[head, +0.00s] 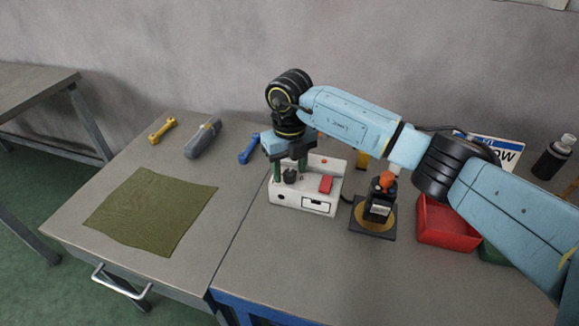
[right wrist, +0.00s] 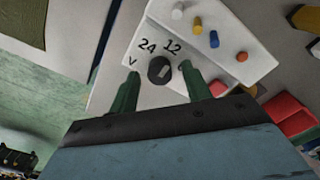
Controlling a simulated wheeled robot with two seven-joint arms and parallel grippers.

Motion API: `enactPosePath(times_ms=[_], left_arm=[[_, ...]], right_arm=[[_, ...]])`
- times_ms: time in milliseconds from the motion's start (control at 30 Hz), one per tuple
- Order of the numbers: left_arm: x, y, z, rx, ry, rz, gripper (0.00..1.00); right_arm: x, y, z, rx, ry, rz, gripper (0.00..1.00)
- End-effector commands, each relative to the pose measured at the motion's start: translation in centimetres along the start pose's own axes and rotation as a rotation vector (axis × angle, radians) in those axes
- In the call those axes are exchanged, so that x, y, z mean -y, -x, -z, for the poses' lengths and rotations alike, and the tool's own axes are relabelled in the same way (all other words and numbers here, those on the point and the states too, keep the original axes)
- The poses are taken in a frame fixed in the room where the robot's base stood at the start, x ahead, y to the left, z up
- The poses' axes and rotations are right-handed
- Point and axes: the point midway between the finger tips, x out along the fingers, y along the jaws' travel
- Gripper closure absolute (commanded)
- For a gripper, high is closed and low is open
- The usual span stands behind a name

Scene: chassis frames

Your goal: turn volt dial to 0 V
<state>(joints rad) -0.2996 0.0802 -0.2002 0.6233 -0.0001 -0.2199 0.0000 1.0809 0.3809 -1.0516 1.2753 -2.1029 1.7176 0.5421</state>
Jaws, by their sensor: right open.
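The volt dial (right wrist: 161,70) is a round dark knob on a white box (head: 285,196), with "24", "12" and "V" printed around it in the right wrist view. A lighter grey mark shows on the knob; which value it points to I cannot tell for sure. In the head view the dial (head: 290,176) is at the box's left, below my right gripper (head: 290,168). That gripper points down, open, its green fingertips on either side of the dial; they also show in the right wrist view (right wrist: 160,76). Whether they touch the knob is unclear. My left gripper is out of view.
The box has a red switch (head: 326,184) and several coloured pegs. A black device with an orange-red top (head: 387,180) and a red bin (head: 447,222) stand to its right. An olive cloth (head: 150,212) and tools lie left. The table in front of the box is clear.

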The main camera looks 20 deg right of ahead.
Motion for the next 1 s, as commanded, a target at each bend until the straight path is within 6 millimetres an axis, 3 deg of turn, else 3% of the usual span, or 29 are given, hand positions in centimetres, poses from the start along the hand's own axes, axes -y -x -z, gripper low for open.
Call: enactPosePath(times_ms=[167, 500, 1000], left_arm=[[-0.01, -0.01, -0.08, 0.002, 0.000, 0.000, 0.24], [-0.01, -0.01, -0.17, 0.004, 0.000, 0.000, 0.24], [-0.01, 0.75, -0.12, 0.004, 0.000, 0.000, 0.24]], right_arm=[[-0.02, 0.00, 0.00, 0.000, 0.000, 0.000, 0.52], [-0.02, 0.03, 0.00, 0.000, 0.000, -0.001, 0.96], [0.01, 0.19, 0.00, -0.002, -0.140, -0.001, 0.96]])
